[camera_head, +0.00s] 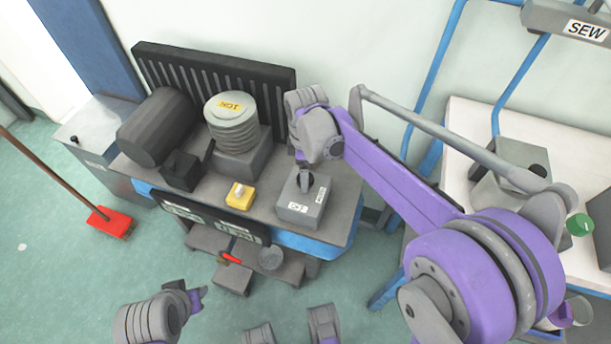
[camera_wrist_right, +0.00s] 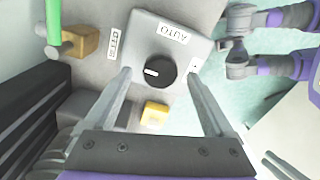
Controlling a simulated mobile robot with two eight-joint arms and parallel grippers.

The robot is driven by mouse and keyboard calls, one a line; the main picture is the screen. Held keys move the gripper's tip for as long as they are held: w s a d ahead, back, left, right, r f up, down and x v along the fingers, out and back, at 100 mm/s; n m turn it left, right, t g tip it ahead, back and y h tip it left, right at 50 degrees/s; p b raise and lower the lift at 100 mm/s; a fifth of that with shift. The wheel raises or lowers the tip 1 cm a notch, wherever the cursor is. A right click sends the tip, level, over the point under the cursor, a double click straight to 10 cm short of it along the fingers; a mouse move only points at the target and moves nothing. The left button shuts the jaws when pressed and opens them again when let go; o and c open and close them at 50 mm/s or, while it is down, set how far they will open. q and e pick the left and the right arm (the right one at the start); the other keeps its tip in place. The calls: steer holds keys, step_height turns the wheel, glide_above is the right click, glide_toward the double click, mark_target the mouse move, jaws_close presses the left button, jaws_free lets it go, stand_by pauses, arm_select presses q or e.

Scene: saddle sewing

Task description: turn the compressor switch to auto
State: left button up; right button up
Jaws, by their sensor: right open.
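The compressor switch is a grey box (camera_head: 303,205) on the front right of the compressor bench, with white labels. In the right wrist view its black round knob (camera_wrist_right: 160,71) has a white mark pointing left, away from the AUTO label (camera_wrist_right: 172,33) at the upper right. Another white label (camera_wrist_right: 115,46), too small to read surely, lies at the upper left. My right gripper (camera_wrist_right: 157,77) is open, its fingers on either side of the knob with gaps to it. In the head view my right arm hides part of its gripper.
A yellow button box (camera_head: 241,195) sits left of the switch. Behind it stand a ribbed cylinder (camera_head: 233,130) labelled HOT and a dark motor (camera_head: 157,127). A red-handled valve (camera_head: 230,258) is below the bench front. A red broom (camera_head: 110,222) stands on open floor.

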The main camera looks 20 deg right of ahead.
steer(key=shift+f, duration=0.95)
steer(key=shift+c, duration=0.3)
steer(key=c, duration=1.3)
